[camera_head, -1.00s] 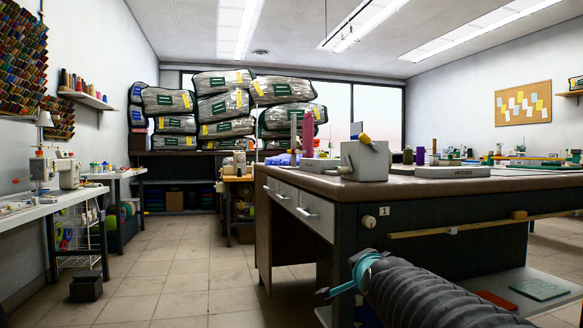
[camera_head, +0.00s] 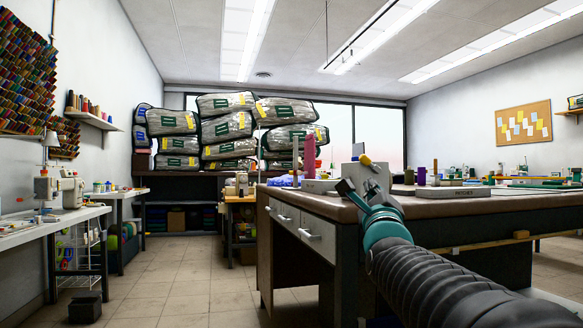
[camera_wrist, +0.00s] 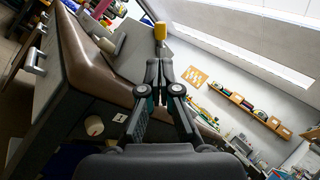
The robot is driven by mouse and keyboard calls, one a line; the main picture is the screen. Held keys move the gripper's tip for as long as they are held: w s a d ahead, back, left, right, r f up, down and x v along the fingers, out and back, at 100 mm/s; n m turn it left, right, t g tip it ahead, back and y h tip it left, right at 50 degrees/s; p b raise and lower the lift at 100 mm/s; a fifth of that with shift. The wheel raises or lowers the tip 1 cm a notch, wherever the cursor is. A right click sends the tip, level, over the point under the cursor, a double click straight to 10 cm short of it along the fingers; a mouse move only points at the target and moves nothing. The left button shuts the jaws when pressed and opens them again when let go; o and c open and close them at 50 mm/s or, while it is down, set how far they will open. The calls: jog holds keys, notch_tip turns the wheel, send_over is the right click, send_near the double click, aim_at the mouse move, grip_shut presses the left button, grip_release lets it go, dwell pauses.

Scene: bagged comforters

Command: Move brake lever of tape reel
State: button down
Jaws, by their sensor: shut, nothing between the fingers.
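A light grey block-shaped device (camera_head: 378,180) stands at the near corner of the brown-topped table, partly hidden by my gripper. A small lever with a yellow end (camera_head: 366,160) shows at its top; I take it for the brake lever. The yellow end also shows in the wrist view (camera_wrist: 160,31), just beyond my fingertips. No tape reel can be clearly made out. My gripper (camera_head: 348,190) is in front of the device, its fingers shut and empty. In the wrist view my gripper (camera_wrist: 158,68) points toward the yellow end, with no clear contact.
The brown tabletop (camera_head: 330,198) has a drawer front with handles (camera_head: 309,235) below. A pink spool (camera_head: 309,153) and a grey tray (camera_head: 440,191) stand on it. Stacked bagged comforters (camera_head: 225,126) fill the back. The floor to the left (camera_head: 180,290) is open.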

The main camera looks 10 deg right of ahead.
aim_at(365, 160)
jog(key=p+x, duration=0.1)
jog(key=x, duration=1)
jog(key=shift+w+d+p, duration=0.1)
jog(key=shift+w+p, duration=0.05)
jog(key=shift+p, duration=0.2)
jog(key=shift+a, duration=0.25)
jog(key=shift+d, duration=0.3)
jog(key=shift+d+r, duration=0.1)
jog(key=shift+r+m, duration=0.1)
jog(key=shift+m, duration=0.3)
